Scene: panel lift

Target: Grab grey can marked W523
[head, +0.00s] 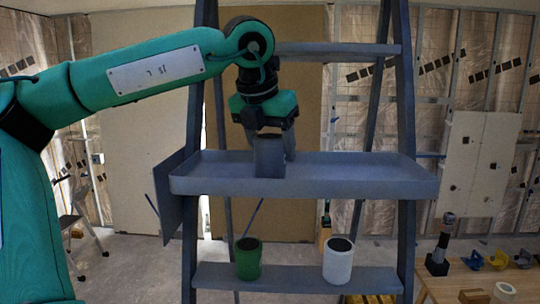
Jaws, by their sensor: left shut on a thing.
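A grey can (269,158) is at the middle of the grey tray-like shelf (350,185) of the ladder stand. No marking can be read on it from here. My left gripper (272,140) reaches down over the shelf from above and is shut on the grey can. One finger shows at the can's right side. The can is upright, and I cannot tell whether its base touches the shelf. My right gripper is not in view.
A green can (248,260) and a white can (338,262) stand on the lower shelf (295,280). The stand's uprights (404,120) flank the tray, and a crossbar (340,52) runs above. A wooden table (490,280) with small items is at the right.

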